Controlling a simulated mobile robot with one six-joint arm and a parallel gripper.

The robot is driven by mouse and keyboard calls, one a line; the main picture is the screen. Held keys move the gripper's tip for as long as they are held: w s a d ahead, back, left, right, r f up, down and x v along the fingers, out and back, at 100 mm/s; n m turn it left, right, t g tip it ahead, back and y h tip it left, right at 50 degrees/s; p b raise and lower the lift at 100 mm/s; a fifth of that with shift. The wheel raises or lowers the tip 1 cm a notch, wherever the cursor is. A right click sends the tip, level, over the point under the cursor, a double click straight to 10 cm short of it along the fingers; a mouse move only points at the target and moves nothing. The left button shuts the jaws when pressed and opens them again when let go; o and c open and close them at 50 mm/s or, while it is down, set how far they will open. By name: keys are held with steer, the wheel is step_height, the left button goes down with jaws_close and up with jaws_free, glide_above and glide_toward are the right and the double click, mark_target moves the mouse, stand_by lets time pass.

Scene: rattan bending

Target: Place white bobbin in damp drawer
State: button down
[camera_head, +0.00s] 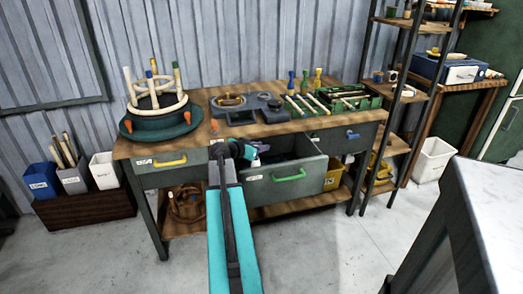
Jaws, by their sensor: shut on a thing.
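The middle drawer (285,182) of the workbench is pulled open, with a green handle and a small white label too small to read. My gripper (256,153) is over the left part of this open drawer, at the end of my teal arm. It is shut on a small pale thing, which looks like the white bobbin (264,147); my gripper and wrist hide much of it. The bobbin's height above the drawer floor cannot be told. The drawer inside is dark and partly hidden.
A left drawer (170,162) with a yellow handle is shut; a blue-handled drawer (352,134) is at the right. On the bench stand a rattan frame on a round turntable (155,125), a grey fixture (245,108) and a green tray (355,103). A pale counter (490,210) stands at the right front.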

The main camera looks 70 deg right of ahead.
steer(key=shift+f, duration=0.9)
steer(key=shift+s+a+f+b, duration=0.1)
steer(key=shift+a+f+b, duration=0.05)
steer(key=shift+f+b, duration=0.8)
steer(key=c, duration=1.5)
jaws_free()
steer(key=shift+r, duration=0.15)
steer(key=shift+c, duration=0.2)
steer(key=shift+r, duration=0.25)
steer(key=r+p+v, duration=0.1)
steer(key=v, duration=1.1)
steer(key=shift+r, duration=0.15)
